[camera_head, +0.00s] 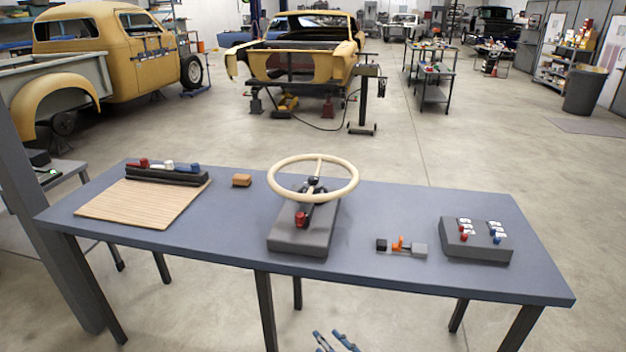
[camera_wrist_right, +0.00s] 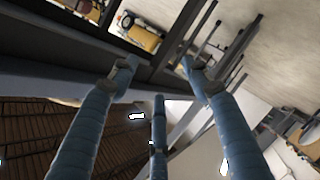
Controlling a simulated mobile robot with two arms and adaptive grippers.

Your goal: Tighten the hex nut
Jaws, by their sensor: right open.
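No hex nut can be made out for certain. A small fixture (camera_head: 401,247) with a dark block, an upright orange piece and a grey block lies on the table at right of centre. A cream steering wheel (camera_head: 352,191) with a dark hub stands on a grey base (camera_head: 296,241); a red part (camera_head: 301,218) sits below the hub. My right gripper (camera_head: 336,341) shows only its blue fingers at the bottom edge, in front of and apart from the table. In the right wrist view its fingers (camera_wrist_right: 158,75) are spread and empty. My left gripper is out of view.
The blue-grey table (camera_head: 380,205) also bears a wooden board (camera_head: 135,207), a dark rack (camera_head: 170,177) with coloured pieces, a small brown block (camera_head: 242,180) and a grey switch box (camera_head: 476,243). Table legs stand close to my right gripper.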

